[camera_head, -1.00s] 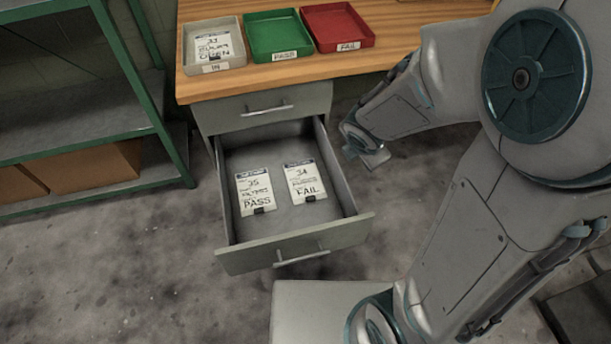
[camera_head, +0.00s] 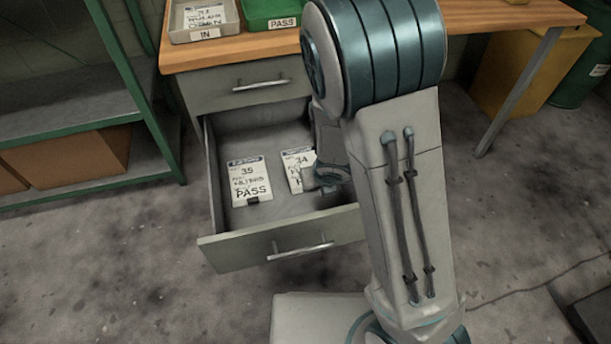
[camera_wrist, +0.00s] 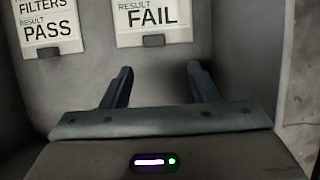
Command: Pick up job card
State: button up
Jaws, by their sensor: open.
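Two white job cards lie in the open drawer (camera_head: 222,222). The left card (camera_head: 250,178) reads 35 and PASS; it also shows in the wrist view (camera_wrist: 48,28). The right card (camera_head: 297,163) reads 34 in the head view, where my arm partly covers it; in the wrist view it (camera_wrist: 150,16) reads FAIL. Each has a small dark clip at its lower edge. My gripper (camera_head: 330,180) is over the drawer by the right card. In the wrist view its fingers (camera_wrist: 160,70) are apart and empty, below the FAIL card in the picture.
On the wooden bench (camera_head: 240,52) stand a grey IN tray (camera_head: 178,36) holding a card and a green PASS tray (camera_head: 255,22). My arm hides much of the bench. A green shelf (camera_head: 150,105) with cardboard boxes (camera_head: 65,158) stands at the left. The drawer walls surround the cards.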

aim_at(313, 194)
jog(key=x, duration=0.2)
jog(key=b+x, duration=0.1)
jog(key=x, duration=0.1)
jog(key=a+b+x, duration=0.1)
jog(key=x, duration=0.1)
jog(key=shift+w, duration=0.4)
jog(key=c, duration=1.1)
